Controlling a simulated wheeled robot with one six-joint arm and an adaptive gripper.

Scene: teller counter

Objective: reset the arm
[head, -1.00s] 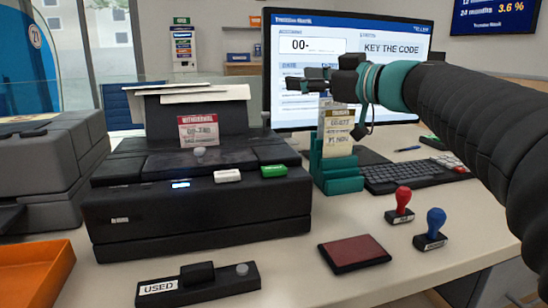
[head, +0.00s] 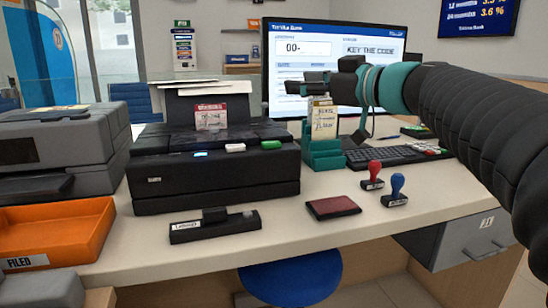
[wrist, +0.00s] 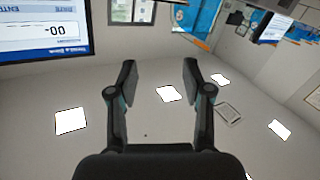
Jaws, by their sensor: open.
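My gripper (head: 328,83) is raised in front of the monitor (head: 290,50), with my arm reaching in from the right. In the wrist view my gripper (wrist: 158,75) shows two fingers held apart with nothing between them. In the head view it is above the green card holder (head: 323,154), which holds an upright paper slip (head: 324,120). The monitor reads "00-" and "KEY THE CODE", and part of it shows in the wrist view (wrist: 45,30).
A black printer (head: 215,185) with a slip stands left of the holder. A blue stool (head: 290,277) stands below.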

